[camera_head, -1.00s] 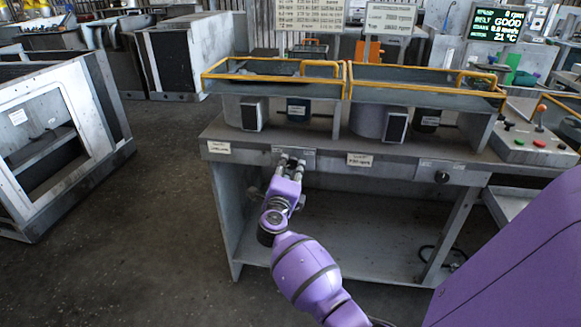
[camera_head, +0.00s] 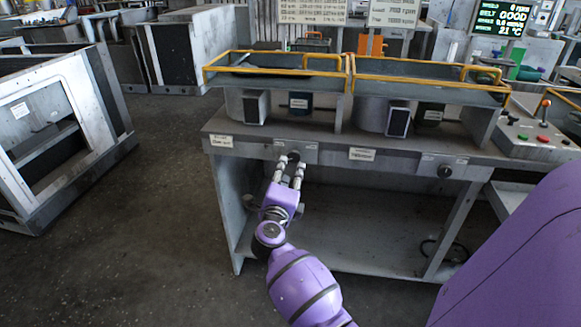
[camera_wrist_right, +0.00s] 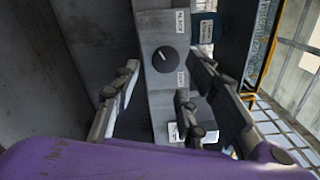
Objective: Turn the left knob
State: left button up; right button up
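The left knob (camera_head: 294,156) is a dark round dial on the metal front panel of the bench, below the left tray. In the right wrist view the knob (camera_wrist_right: 164,60) shows whole, with a white pointer mark and labels on either side of it. My right gripper (camera_head: 290,165) is open in front of the knob, its fingers pointing at the panel. In the right wrist view the fingers of the gripper (camera_wrist_right: 163,72) lie on either side of the knob with nothing between them. Whether a fingertip touches the panel cannot be told. My left gripper is not in view.
A second dark knob (camera_head: 445,171) sits further right on the panel. Yellow-railed trays (camera_head: 300,75) stand above the bench. A control box (camera_head: 535,138) with coloured buttons is at the right. The space under the bench is open. A metal frame (camera_head: 45,140) stands on the left.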

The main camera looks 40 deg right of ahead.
jog(key=v, duration=0.7)
dwell(0.3)
